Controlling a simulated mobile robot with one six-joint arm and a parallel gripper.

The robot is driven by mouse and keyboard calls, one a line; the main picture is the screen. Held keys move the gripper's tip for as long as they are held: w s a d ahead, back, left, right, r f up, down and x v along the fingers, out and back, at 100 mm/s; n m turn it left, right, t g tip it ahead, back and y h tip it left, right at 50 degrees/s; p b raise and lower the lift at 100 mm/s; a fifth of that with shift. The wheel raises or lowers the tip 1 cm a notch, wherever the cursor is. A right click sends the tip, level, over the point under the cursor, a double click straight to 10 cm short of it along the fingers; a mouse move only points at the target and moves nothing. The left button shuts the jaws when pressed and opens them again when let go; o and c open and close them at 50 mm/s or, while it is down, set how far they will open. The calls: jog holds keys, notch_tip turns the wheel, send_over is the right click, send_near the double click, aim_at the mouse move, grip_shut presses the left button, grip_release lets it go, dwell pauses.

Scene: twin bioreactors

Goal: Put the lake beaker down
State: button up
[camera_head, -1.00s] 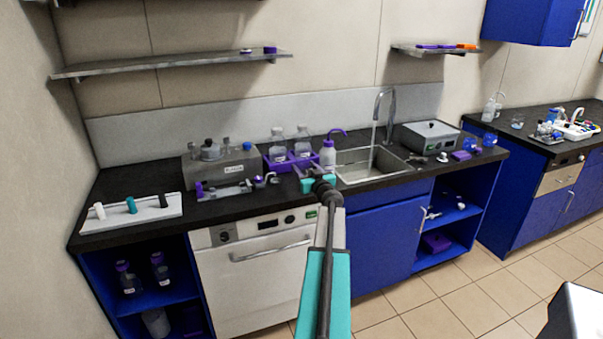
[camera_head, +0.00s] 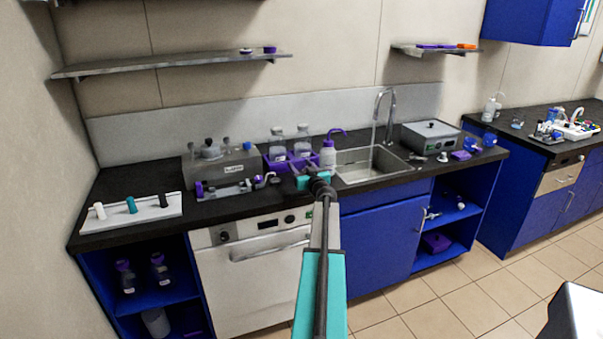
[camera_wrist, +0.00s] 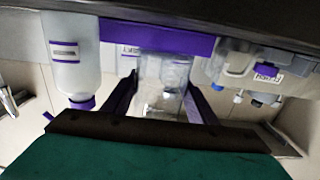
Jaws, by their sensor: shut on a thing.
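My gripper (camera_head: 300,172) reaches over the front of the black worktop, in front of the purple bottle rack (camera_head: 274,163). The wrist view looks upside down; in it, the two dark purple fingers of my gripper (camera_wrist: 162,82) are shut on a clear glass vessel, which I take to be the lake beaker (camera_wrist: 160,96). Its outline blends with clear glass behind it, and I cannot make out a label that is surely its own. In the head view the beaker is hidden or too small to tell. I cannot tell whether its base touches the worktop.
A wash bottle (camera_head: 328,155) with a purple top stands close right of my gripper, before the sink (camera_head: 358,165). Two clear bottles stand in the rack. A grey bath (camera_head: 222,167) and small purple-ended devices are to the left. Bare worktop lies near the white tool stand (camera_head: 150,214).

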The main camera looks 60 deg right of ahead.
jog(key=shift+f, duration=1.35)
jog(key=shift+f, duration=0.1)
jog(key=o, duration=1.2)
jog(key=shift+b+v, duration=0.3)
jog(key=shift+v, duration=5.8)
jog(key=shift+w, duration=0.1)
